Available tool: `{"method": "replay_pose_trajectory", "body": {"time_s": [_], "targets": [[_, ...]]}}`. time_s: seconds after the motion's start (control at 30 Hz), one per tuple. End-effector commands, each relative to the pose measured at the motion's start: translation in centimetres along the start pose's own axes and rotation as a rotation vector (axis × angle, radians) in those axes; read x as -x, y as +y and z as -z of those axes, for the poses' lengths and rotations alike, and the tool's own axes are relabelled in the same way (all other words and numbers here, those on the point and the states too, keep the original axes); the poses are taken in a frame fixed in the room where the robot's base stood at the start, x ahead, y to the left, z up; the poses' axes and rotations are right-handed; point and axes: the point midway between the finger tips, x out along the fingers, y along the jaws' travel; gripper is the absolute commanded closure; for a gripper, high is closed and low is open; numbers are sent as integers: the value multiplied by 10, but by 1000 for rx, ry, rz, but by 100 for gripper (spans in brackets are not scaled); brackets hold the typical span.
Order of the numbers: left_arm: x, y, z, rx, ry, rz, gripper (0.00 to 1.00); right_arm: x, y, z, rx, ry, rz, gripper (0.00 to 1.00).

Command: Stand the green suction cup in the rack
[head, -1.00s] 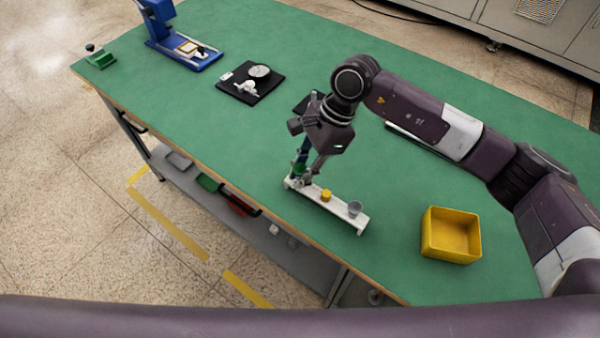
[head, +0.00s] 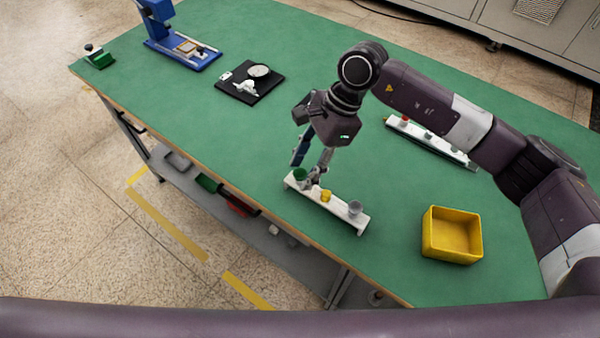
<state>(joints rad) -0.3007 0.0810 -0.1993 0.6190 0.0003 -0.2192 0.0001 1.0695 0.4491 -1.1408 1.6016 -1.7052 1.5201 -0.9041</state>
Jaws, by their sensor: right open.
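The green suction cup (head: 300,174) stands at the far left end of the white rack (head: 332,212), seemingly upright. A yellow cup (head: 325,196) stands in the middle of the rack and a grey cup (head: 354,208) at its right end. My right gripper (head: 309,172) is open, just above and behind the green cup. Its fingers appear apart from the cup, though one finger passes close behind it. My left gripper is not in view.
A yellow bin (head: 451,236) stands right of the rack. A second white rack (head: 432,142) with small parts lies behind my right arm. A black plate (head: 250,83) with white parts and a blue stand (head: 182,42) are at the back left. The green table is clear left of the rack.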

Motion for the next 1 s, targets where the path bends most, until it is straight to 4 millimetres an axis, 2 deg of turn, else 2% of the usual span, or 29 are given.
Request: {"method": "replay_pose_trajectory", "body": {"time_s": [0.03, 0.2, 0.43, 0.6, 1.0], "targets": [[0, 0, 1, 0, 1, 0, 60, 13, -2, 0, 1, 2, 7, 60], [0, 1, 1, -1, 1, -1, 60, 50, -1, 0, 2, 1, 6, 60], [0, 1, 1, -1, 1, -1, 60, 85, -1, 0, 1, 0, 4, 60], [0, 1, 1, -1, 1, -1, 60, 94, 0, -1, 1, -2, 1, 60], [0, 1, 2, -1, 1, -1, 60, 94, 0, -1, 1, -1, 2, 60]]}}
